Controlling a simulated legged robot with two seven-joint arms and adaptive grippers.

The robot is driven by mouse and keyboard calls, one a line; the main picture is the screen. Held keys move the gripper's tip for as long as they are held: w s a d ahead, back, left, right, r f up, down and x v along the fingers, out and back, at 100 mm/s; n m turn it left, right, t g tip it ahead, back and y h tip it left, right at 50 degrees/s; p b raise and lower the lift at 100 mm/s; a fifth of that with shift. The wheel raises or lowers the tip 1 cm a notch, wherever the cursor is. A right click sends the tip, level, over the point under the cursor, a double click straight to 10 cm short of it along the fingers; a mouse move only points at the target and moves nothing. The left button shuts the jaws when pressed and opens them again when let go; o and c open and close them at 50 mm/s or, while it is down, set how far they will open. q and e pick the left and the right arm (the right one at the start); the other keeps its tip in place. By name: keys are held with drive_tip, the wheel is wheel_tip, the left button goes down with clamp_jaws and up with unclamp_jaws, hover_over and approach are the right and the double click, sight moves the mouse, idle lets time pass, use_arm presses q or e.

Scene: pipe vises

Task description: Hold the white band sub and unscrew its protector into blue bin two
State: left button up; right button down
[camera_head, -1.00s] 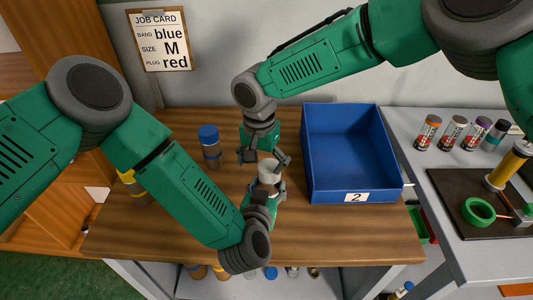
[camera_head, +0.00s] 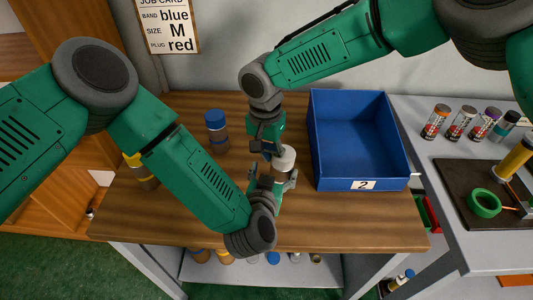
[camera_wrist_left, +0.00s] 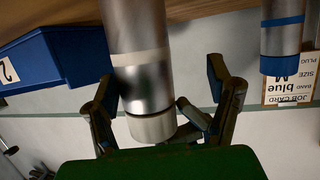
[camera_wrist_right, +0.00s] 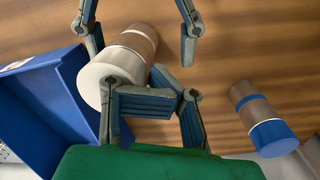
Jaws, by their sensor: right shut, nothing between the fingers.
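The white band sub (camera_wrist_right: 141,42) stands upright on the bench, a grey-brown cylinder with a white band and a white protector (camera_head: 284,158) on top. In the left wrist view the sub (camera_wrist_left: 140,80) appears inverted, its protector (camera_wrist_left: 152,126) low in the picture. My left gripper (camera_head: 271,180) is open, its fingers spread to either side of the sub with gaps visible. My right gripper (camera_head: 271,152) is shut and empty, close beside the protector; contact is unclear. Blue bin two (camera_head: 316,150), labelled 2, stands just right of the sub.
A blue-capped sub (camera_head: 216,128) with a blue band stands at the back left. A yellow-banded one (camera_head: 146,178) is partly behind my left arm. The job card (camera_head: 168,28) hangs on the wall. Several small cylinders (camera_head: 460,122) stand on the grey side table. The front bench is clear.

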use_arm(q)
drive_tip(key=shift+a, duration=0.2)
drive_tip(key=v, duration=0.6)
drive_tip(key=shift+s+r, duration=0.1)
drive_tip(key=shift+s, duration=0.3)
drive_tip(key=shift+s+a+r, duration=0.15)
drive_tip(key=shift+s, duration=0.35)
